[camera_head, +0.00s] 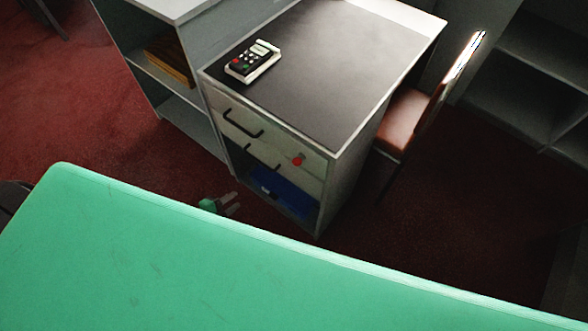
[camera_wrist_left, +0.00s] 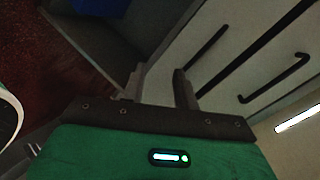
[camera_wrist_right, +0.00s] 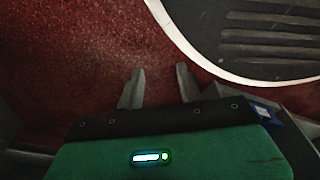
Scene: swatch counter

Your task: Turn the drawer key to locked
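A small red key head (camera_head: 298,159) sits at the right side of the drawer front (camera_head: 312,170), below the counter's dark top. It is too small to tell which way it is turned. My left gripper (camera_head: 234,204) is low, left of and below the key and apart from it. In the left wrist view its two fingers (camera_wrist_left: 158,72) are apart with nothing between them, near dark bar handles (camera_wrist_left: 275,80); the key does not show there. My right gripper (camera_wrist_right: 158,72) is open and empty over the red carpet, and is not visible in the head view.
A card terminal (camera_head: 252,62) lies on the counter top (camera_head: 345,60). An open bay below the drawers holds something blue (camera_head: 290,195). A brown chair (camera_head: 402,122) stands close on the right, and a shelf unit (camera_head: 178,100) adjoins on the left. Red carpet lies around.

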